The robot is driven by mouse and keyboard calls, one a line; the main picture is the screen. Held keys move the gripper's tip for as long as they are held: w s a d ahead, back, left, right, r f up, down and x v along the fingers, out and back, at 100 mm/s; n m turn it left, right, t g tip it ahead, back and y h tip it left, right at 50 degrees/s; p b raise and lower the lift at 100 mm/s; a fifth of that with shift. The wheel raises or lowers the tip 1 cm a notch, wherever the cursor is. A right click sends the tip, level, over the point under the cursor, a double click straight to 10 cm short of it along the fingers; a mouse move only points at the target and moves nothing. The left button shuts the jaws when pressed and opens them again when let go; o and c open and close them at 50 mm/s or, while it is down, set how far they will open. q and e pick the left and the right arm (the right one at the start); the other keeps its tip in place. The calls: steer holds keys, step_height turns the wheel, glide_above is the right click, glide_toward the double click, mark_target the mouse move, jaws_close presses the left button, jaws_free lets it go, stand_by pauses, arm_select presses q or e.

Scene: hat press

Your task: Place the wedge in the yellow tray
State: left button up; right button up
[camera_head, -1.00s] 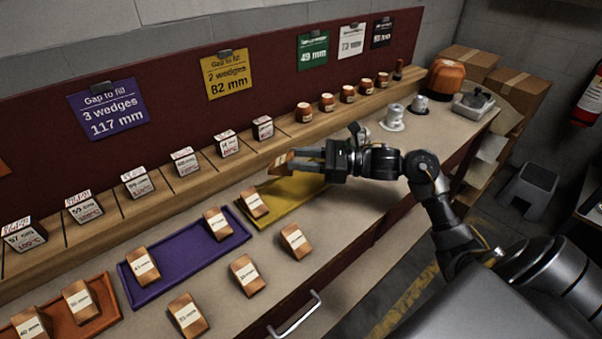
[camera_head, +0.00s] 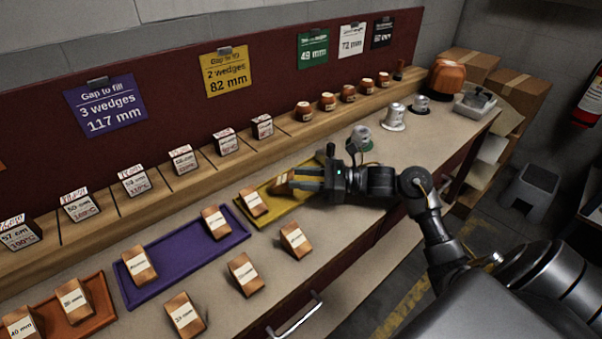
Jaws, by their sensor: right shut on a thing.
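My right gripper (camera_head: 294,181) is shut on a wooden wedge (camera_head: 281,184) with only part of it showing between the fingers. It holds the wedge low over the yellow tray (camera_head: 287,209); I cannot tell whether the wedge touches the tray. A second wedge (camera_head: 253,201) with a white label lies at the left end of the yellow tray. My right gripper and arm cover the tray's right part. My left gripper is not in view.
A purple tray (camera_head: 186,262) with wedges lies to the left, and an orange tray (camera_head: 84,321) beyond it. Loose wedges (camera_head: 294,238) lie on the bench in front. Labelled blocks (camera_head: 225,142) line the back shelf. Silver pieces (camera_head: 393,117) stand behind my gripper.

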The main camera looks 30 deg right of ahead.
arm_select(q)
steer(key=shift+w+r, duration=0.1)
arm_select(e)
steer(key=shift+f, duration=0.15)
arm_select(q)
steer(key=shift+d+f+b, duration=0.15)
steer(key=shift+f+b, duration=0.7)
arm_select(e)
steer(key=shift+f, duration=0.6)
steer(key=o, duration=1.1)
steer(key=shift+c, duration=0.2)
steer(key=shift+s+d, duration=0.15)
steer(key=shift+d, duration=0.05)
steer(key=b+v, duration=0.2)
steer(key=v, duration=0.6)
steer(key=shift+s+d+f, duration=0.1)
steer(key=shift+s+d, duration=0.15)
steer(key=shift+d, duration=0.05)
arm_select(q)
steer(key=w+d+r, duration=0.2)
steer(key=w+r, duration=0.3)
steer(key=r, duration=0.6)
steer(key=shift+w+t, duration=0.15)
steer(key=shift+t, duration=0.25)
arm_select(e)
steer(key=shift+v, duration=0.8)
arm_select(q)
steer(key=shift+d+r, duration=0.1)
